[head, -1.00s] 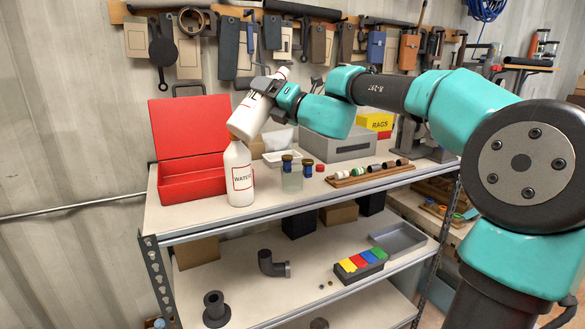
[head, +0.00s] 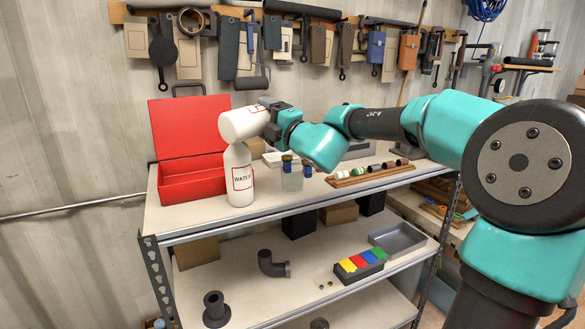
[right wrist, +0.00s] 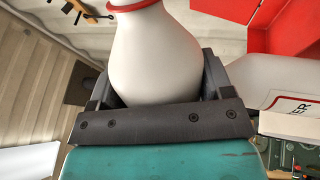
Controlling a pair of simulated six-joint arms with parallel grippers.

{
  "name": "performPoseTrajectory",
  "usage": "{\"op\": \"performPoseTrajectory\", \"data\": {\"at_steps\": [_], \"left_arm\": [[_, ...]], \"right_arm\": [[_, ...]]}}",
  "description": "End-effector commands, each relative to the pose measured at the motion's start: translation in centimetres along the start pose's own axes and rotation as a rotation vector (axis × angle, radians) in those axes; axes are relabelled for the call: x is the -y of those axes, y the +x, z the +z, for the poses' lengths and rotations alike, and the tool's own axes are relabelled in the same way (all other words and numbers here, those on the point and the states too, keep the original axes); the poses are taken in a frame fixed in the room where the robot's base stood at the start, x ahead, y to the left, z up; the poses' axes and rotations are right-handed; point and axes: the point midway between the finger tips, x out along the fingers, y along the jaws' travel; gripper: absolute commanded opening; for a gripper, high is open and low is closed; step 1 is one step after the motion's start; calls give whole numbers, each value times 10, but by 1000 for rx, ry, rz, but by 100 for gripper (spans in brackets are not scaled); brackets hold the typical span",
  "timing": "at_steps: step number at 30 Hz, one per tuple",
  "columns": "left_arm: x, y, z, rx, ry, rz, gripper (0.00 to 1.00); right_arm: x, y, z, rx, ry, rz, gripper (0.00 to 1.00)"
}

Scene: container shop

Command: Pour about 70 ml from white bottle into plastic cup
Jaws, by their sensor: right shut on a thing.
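The white bottle (head: 238,124) lies nearly level in the air in the head view, its broad base to the left. My right gripper (head: 270,117) is shut on its upper part and hides its mouth there. The plastic cup (head: 291,183) looks pale and clear and stands on the shelf below and right of the bottle. No liquid stream is visible. My left gripper is not in view.
A white bottle labelled WATER (head: 238,182) stands upright just under the held bottle's base. Blue jars (head: 307,168) stand by the cup. A wooden rack (head: 370,173) of small bottles lies to the right.

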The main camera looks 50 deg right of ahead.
Motion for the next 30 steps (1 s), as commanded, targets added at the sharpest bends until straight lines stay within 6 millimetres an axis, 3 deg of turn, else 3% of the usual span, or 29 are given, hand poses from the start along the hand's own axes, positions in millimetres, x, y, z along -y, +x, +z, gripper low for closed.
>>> {"op": "performPoseTrajectory", "data": {"at_steps": [30], "left_arm": [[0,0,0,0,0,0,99]], "right_arm": [[2,-1,2,45,168,0,31]]}}
